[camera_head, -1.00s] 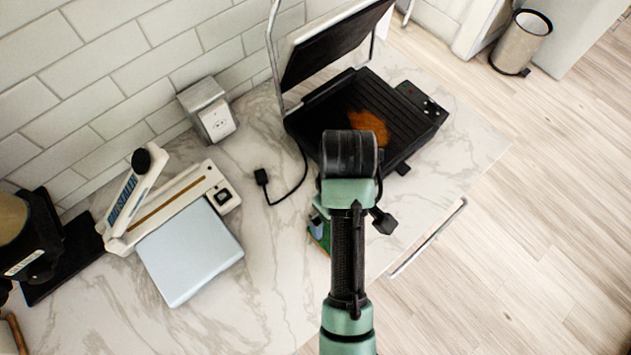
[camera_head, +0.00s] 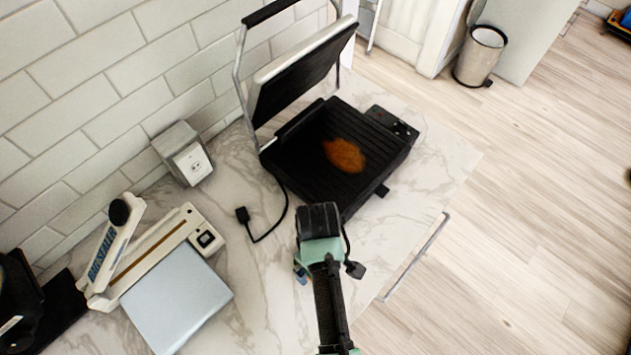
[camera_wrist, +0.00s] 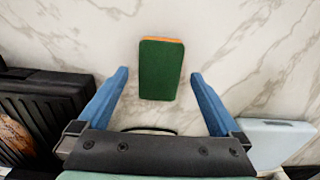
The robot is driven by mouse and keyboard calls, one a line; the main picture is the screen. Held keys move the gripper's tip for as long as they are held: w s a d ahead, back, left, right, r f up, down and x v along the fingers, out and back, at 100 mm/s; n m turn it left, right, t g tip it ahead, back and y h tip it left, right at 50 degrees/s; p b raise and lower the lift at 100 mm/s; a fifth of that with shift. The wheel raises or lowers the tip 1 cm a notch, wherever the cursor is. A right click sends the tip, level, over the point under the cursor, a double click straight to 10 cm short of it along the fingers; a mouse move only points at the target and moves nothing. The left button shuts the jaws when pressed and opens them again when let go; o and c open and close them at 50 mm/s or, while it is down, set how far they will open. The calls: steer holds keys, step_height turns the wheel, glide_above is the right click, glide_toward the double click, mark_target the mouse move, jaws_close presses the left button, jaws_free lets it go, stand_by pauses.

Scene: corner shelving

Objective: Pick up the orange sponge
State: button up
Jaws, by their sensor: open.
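The sponge (camera_wrist: 161,72) lies on the marble counter in the wrist view, green on its upper face with a thin orange edge at the far end. My gripper (camera_wrist: 160,78) is open, its two blue fingers spread to the left and right of the sponge in the picture. The sponge appears between them, with gaps on both sides, and nothing is held. How high the fingers are above it is hard to tell. In the head view my arm hides the sponge, and only a bit of blue finger (camera_head: 301,274) shows.
An open black grill (camera_head: 315,165) with an orange-brown piece of food (camera_head: 345,155) on its plate stands beyond my arm. A bag sealer (camera_head: 160,262) with a pale tray (camera_head: 178,299) is at left. A black plug and cord (camera_head: 243,215) lie between them. The counter's right edge has a rail (camera_head: 418,257).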

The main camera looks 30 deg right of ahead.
steer(key=shift+f, duration=1.05)
steer(key=c, duration=1.3)
step_height(320, 180, up, 10)
steer(key=shift+r+b, duration=0.1)
steer(key=shift+b, duration=0.5)
